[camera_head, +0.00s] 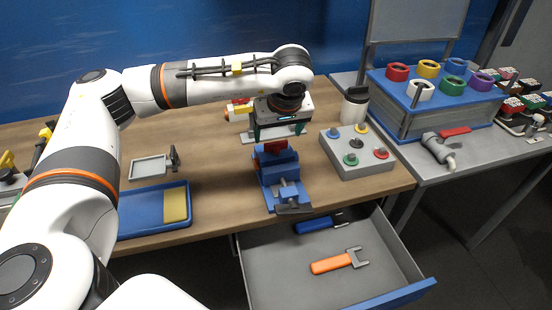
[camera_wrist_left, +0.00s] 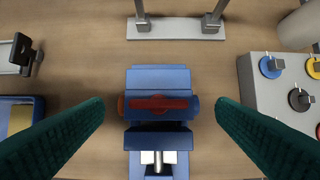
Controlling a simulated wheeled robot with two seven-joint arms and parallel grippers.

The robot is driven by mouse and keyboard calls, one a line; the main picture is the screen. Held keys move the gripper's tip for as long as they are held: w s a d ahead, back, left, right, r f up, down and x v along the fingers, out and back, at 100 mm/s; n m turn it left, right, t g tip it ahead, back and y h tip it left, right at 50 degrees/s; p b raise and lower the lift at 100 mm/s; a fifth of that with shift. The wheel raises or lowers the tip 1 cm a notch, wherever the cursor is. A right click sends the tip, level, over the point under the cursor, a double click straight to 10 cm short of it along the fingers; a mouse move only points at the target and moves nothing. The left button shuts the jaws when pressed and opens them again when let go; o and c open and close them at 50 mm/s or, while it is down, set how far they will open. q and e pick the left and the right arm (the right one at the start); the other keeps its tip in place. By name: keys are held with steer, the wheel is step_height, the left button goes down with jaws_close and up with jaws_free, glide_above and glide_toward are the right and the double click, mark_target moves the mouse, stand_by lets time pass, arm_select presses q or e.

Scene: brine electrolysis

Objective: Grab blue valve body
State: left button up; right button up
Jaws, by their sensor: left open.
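The blue valve body (camera_wrist_left: 136,111) with a red bar on top sits across a blue vise (camera_wrist_left: 160,77) in the left wrist view. In the head view the valve body (camera_head: 270,160) and the vise (camera_head: 285,193) stand near the table's front edge. My left gripper (camera_head: 279,136) is above the valve body, pointing down. Its two dark green fingers (camera_wrist_left: 160,118) are open, one on each side of the valve body with a gap to each. They hide part of the valve's top in the head view. My right gripper is not in view.
A grey button box (camera_head: 357,157) stands to the right of the vise. A blue tray (camera_head: 150,212) lies to the left. An open drawer (camera_head: 290,268) with an orange-handled tool (camera_head: 332,263) juts out below the front edge.

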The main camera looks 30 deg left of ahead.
mark_target(276, 142)
arm_select(q)
steer(key=x, duration=0.2)
steer(key=p+x, duration=0.1)
steer(key=x, duration=0.1)
steer(key=shift+s+d+f, duration=0.1)
steer(key=shift+s+f, duration=0.1)
steer(key=shift+s, duration=0.05)
steer(key=shift+w+f, duration=0.2)
steer(key=shift+f, duration=0.3)
steer(key=c, duration=1.5)
steer(key=shift+r, duration=0.2)
